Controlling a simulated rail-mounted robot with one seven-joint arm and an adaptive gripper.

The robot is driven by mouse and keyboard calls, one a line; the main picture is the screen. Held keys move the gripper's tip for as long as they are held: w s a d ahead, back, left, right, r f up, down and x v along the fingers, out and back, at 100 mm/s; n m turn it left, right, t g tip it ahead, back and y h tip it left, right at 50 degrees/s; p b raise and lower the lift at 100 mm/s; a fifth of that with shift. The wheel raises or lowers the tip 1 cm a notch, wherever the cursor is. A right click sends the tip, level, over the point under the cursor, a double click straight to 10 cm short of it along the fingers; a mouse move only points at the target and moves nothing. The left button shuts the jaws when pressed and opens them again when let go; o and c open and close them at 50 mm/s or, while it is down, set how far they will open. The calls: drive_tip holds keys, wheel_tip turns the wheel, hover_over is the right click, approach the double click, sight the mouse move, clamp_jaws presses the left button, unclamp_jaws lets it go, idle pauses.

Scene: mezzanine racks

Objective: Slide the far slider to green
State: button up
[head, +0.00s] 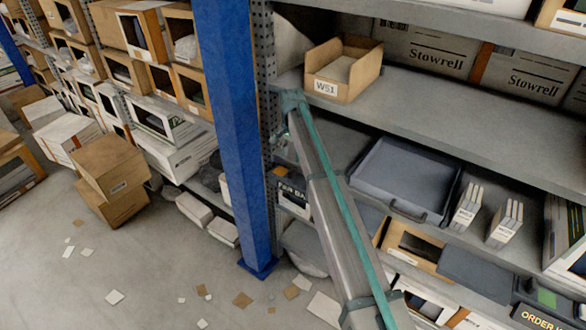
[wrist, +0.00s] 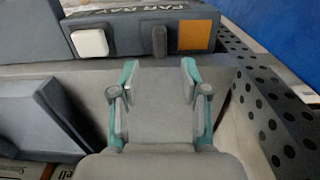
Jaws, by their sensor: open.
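The far slider unit is a grey box (wrist: 130,30) lettered FAR BAY, upside down at the top of the wrist view. Its face has a white square block (wrist: 90,43), a dark upright knob (wrist: 159,40) and an orange patch (wrist: 196,35) at the right end. I cannot tell which of the block and knob slides. No green shows on it here. The box also shows in the head view (head: 292,190), partly behind my arm. My gripper (wrist: 161,70) is open and empty, its fingertips apart from the box, pointing toward the dark knob.
A blue post (head: 228,130) and perforated upright (wrist: 275,115) stand beside the box. A grey tray (head: 405,180), white packs (head: 467,205) and a unit lettered ORDER with a green patch (head: 546,298) lie to the right. A cardboard bin (head: 343,70) sits above.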

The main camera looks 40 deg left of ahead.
sight(292, 170)
wheel_tip(292, 170, down, 9)
drive_tip(key=shift+r+p, duration=0.2)
drive_tip(key=shift+p, duration=0.95)
clamp_jaws()
